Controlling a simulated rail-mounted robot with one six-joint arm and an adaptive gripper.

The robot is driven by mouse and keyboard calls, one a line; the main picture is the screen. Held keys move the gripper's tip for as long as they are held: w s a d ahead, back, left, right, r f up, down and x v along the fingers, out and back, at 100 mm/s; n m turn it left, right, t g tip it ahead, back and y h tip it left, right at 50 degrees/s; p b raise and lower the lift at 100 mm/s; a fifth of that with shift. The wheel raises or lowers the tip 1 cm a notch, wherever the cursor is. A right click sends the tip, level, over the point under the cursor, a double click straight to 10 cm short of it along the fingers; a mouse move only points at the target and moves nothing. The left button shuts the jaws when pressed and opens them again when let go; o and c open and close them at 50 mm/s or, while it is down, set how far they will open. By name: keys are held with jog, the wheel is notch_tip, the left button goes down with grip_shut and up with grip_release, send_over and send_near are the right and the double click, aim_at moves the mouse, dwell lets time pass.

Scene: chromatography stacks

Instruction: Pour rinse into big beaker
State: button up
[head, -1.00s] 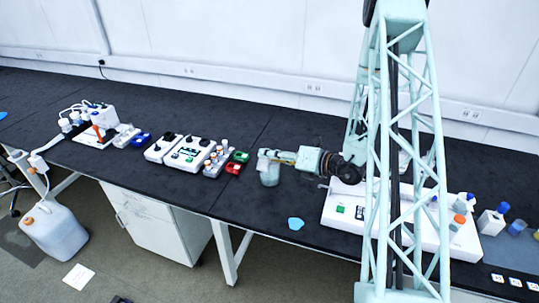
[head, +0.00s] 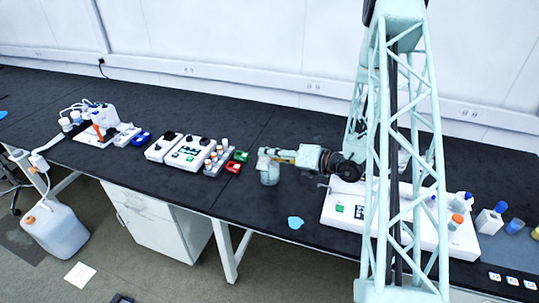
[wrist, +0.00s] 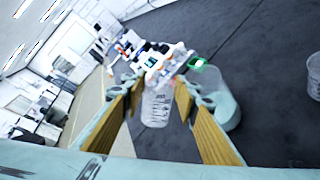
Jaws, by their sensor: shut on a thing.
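My gripper (wrist: 155,90) is shut on a small clear graduated beaker (wrist: 157,108), which sits between its yellow-padded fingers and looks tilted in the wrist view. A larger bluish, see-through beaker (wrist: 227,112) stands on the bench just right of the held one, partly hidden by the right finger. In the head view my gripper (head: 272,155) is over the bench, with the larger beaker (head: 269,175) just below its tip. The held beaker is small and pale there. I cannot tell its liquid level or whether any liquid is flowing.
Another clear graduated vessel (wrist: 314,78) is cut off at the wrist view's right edge. Red and green small trays (head: 236,162) and a white instrument (head: 190,152) stand to the left. A white platform (head: 345,213) is on the right. A blue patch (head: 296,223) lies near the bench's front edge.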

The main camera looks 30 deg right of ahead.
jog(key=shift+w+d+r+m+g+y+p, duration=0.15)
jog(key=shift+m+g+y+p, duration=0.3)
jog(key=shift+p, duration=0.95)
jog(key=shift+w+d+f+m+g+p, duration=0.15)
jog(key=shift+m+p, duration=0.45)
jog(key=shift+p, duration=0.85)
jog(key=shift+w+d+r+m+g+y+p, duration=0.2)
jog(key=shift+m+g+p, duration=0.3)
jog(key=shift+p, duration=0.9)
dwell(1.2)
jog(key=shift+w+d+f+m+y+p, duration=0.2)
jog(key=shift+m+p, duration=0.25)
jog(key=shift+p, duration=0.35)
jog(key=shift+s+f+m+y+p, duration=0.1)
jog(key=shift+m+y+p, duration=0.25)
jog(key=shift+p, duration=0.45)
dwell(1.0)
